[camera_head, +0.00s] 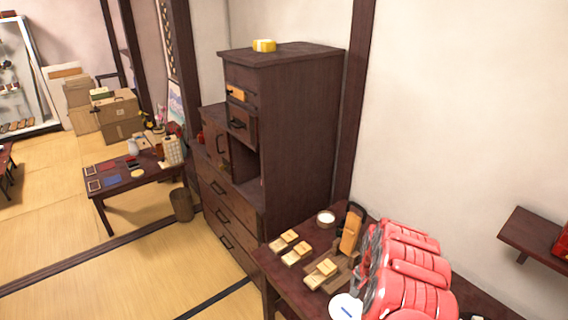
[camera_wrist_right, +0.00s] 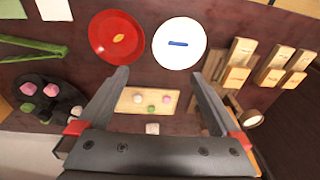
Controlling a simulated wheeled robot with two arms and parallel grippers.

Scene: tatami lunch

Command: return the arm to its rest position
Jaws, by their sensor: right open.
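My right arm (camera_head: 410,270), red and white, reaches in from the bottom right of the head view over the near dark table. Its gripper (camera_wrist_right: 166,72) shows in the wrist view with its two dark fingers wide apart and nothing between them. Below the fingers, apart from them, a wooden board (camera_wrist_right: 128,100) carries small pink, white and green balls. In the head view the arm covers that part of the table and much of the gripper. My left gripper is not in view.
Around the gripper are a red plate (camera_wrist_right: 116,38), a white plate (camera_wrist_right: 180,43) with a blue item, wooden pieces (camera_wrist_right: 270,67), a small bowl (camera_wrist_right: 252,118) and green tongs (camera_wrist_right: 32,52). A tall dark cabinet (camera_head: 300,130) and a wall shelf (camera_head: 530,236) flank the table.

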